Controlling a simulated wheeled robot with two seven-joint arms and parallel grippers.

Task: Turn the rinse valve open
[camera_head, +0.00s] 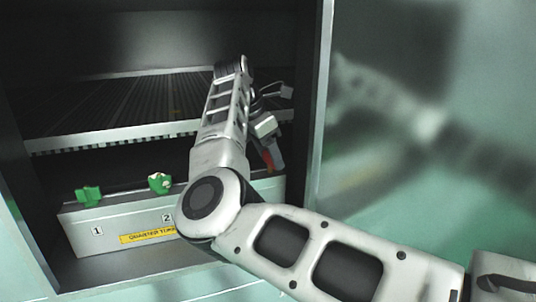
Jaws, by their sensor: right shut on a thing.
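A grey valve box (118,222) stands low in the cabinet with a yellow label (147,236) that reads "QUARTER TURN", partly covered. Green valve handles sit on top, one (88,196) above the number 1 and one (159,182) above the number 2. My right arm reaches in from the right and hides the middle of the box. Which valve is the rinse valve cannot be read. My left gripper is out of view.
A dark slatted rack (110,104) with a pale front edge lies above the box, behind my arm. The cabinet's metal frame edge (321,100) and a glossy green panel (430,110) stand close on the right.

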